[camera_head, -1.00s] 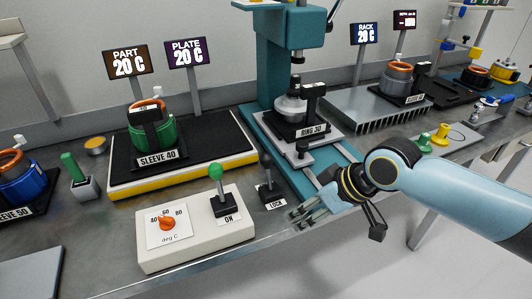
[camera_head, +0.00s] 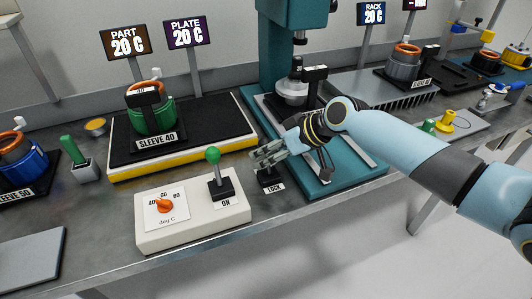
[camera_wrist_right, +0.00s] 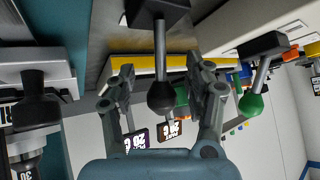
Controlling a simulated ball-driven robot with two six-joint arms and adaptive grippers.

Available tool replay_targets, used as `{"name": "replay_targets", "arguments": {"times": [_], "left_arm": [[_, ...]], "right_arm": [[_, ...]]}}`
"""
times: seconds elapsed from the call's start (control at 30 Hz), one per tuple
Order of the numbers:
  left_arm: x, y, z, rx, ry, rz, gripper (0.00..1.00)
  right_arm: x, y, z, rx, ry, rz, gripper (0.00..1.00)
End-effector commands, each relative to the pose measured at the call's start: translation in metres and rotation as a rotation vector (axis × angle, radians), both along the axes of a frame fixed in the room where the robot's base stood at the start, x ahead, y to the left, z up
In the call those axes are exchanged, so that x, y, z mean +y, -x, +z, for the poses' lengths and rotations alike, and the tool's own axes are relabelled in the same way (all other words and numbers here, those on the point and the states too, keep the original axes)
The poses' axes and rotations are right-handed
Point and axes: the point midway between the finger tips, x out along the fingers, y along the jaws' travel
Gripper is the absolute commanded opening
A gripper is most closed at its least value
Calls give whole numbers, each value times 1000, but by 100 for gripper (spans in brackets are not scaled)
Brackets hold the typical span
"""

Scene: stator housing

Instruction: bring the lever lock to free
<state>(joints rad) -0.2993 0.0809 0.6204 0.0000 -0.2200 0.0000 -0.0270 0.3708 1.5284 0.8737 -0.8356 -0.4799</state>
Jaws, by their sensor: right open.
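The lock lever is a black-knobbed stick on a small black base (camera_head: 268,179), with a LOCK label, at the bench's front edge right of the white control box. In the head view my right gripper covers its stick and knob. In the right wrist view the lever's dark round knob (camera_wrist_right: 161,97) shows between the fingers. My right gripper (camera_head: 262,156) is open, with one finger on each side of the lever. The fingers (camera_wrist_right: 160,80) look apart from the knob. My left gripper is not in view.
A green-knobbed lever (camera_head: 214,165) labelled ON stands on the white control box (camera_head: 160,236), close left of the lock lever. The teal press (camera_head: 345,178) stands right behind my gripper. A black plate (camera_head: 205,125) with the SLEEVE 40 part lies at the back left.

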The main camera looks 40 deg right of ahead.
Motion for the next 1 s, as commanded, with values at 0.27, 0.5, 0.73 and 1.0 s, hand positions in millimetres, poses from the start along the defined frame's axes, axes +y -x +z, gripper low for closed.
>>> {"name": "replay_targets", "arguments": {"times": [0.27,0.5,0.73,1.0], "left_arm": [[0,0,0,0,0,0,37],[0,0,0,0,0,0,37],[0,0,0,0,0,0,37],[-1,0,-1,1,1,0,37]], "right_arm": [[5,-7,-8,0,0,1,53],[5,-7,-8,0,-1,1,39],[4,-7,-8,0,-1,1,9],[4,-7,-7,0,1,1,0]]}}
